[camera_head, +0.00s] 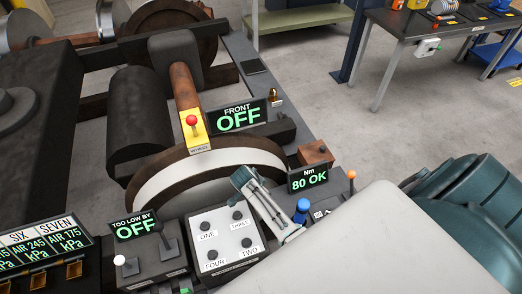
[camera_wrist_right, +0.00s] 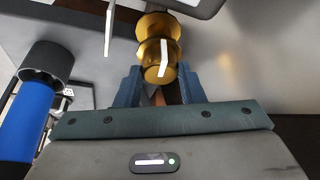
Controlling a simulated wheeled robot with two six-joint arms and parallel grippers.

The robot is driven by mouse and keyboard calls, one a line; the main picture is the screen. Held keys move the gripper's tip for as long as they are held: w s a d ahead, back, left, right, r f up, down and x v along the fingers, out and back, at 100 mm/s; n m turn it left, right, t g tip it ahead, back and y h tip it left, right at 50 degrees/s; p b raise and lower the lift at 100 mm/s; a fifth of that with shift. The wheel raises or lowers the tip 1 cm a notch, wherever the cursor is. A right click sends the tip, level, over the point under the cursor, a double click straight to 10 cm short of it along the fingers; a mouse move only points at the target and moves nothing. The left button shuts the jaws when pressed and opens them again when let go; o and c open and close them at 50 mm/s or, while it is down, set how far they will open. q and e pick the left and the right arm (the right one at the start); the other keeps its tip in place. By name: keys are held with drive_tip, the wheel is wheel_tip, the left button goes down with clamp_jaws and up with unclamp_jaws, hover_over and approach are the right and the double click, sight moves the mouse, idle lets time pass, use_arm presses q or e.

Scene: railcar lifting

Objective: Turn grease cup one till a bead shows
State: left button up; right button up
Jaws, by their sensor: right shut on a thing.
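A brass, waisted grease cup (camera_wrist_right: 153,47) stands between the blue-grey fingers of my right gripper (camera_wrist_right: 158,88) in the right wrist view. The gripper is shut on it. A pale upright streak shows on the cup's face; I cannot tell whether it is a mark or grease. The cup's number is not readable. My left gripper does not show clearly in either view.
A blue post (camera_wrist_right: 28,118) with a dark top stands left of the right gripper.

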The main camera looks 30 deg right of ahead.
drive_tip(key=shift+w+m+g+b, duration=0.15)
drive_tip(key=shift+m+g+b, duration=0.4)
drive_tip(key=shift+m, duration=1.35)
drive_tip(key=shift+g, duration=0.25)
drive_tip(key=o, duration=1)
drive_tip(key=shift+r, duration=0.1)
drive_tip(key=b+v, duration=0.2)
drive_tip(key=v, duration=0.8)
drive_tip(key=shift+r+b, duration=0.35)
drive_tip(key=shift+a, duration=0.15)
